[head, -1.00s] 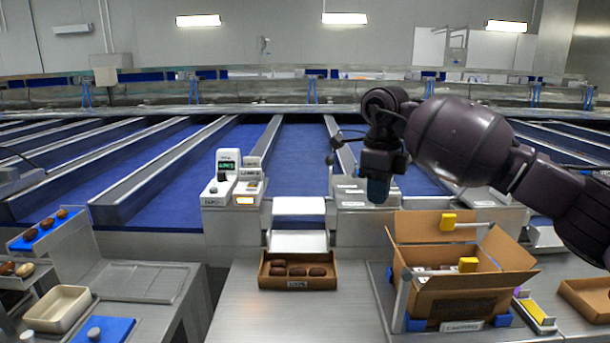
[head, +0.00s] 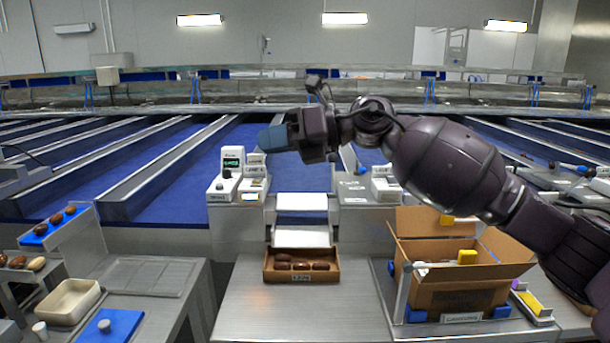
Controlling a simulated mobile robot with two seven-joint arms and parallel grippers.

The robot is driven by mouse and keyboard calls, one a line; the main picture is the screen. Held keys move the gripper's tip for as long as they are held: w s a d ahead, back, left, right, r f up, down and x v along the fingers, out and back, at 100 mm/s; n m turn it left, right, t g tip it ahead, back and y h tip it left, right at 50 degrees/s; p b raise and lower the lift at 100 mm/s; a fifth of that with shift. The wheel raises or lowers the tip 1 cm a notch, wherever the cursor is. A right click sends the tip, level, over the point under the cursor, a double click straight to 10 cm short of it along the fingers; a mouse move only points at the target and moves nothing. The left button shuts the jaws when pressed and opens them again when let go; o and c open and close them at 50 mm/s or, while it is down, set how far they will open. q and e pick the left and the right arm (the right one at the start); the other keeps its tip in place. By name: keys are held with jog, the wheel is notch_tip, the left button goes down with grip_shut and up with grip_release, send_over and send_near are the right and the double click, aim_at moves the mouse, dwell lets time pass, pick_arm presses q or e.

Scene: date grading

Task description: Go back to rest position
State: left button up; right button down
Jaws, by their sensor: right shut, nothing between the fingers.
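My right gripper (head: 274,138) is raised in front of the blue conveyor lanes, above and left of the white chute. It points left, its blue fingertips are together and nothing shows between them. My right arm comes in from the right edge and passes above the open carton. My left gripper is not in view. Several brown dates lie in a small cardboard tray (head: 333,271) below the chute. The open cardboard carton (head: 463,292) stands at the right in a metal holder.
A small machine with a green display (head: 232,162) stands behind the bench, below the right gripper. At the left are a beige bin (head: 68,314), a blue mat (head: 117,329) and a blue strip with dates (head: 36,241). The bench between tray and left stand is clear.

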jog(key=s+d+f+n+t+h, duration=0.1)
jog(key=d+f+n+t+h, duration=0.2)
jog(key=d+f+n+t, duration=0.6)
jog(key=s+d+f+n+t+h, duration=0.1)
jog(key=d+f+n+t+h, duration=0.2)
jog(key=f+n, duration=0.9)
jog(key=s+d+f+n+t+h, duration=0.1)
jog(key=d+f+n+t+h, duration=0.2)
jog(key=d+f+n+t, duration=0.75)
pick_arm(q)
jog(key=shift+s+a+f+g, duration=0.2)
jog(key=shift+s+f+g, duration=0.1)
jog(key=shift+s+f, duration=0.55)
pick_arm(e)
jog(key=s+d+f+m+g+h, duration=0.1)
jog(key=s+d+f+g+h, duration=0.1)
jog(key=s+f, duration=0.6)
jog(key=s+d+f+m+g+h, duration=0.2)
jog(key=s+d+f+g, duration=0.2)
jog(key=s, duration=0.8)
jog(key=s+d+f+m+g+h, duration=0.2)
jog(key=s+d+f+g, duration=0.2)
jog(key=s+f, duration=0.6)
notch_tip(320, 180, down, 2)
jog(key=shift+g+h, duration=0.4)
jog(key=shift+g, duration=0.65)
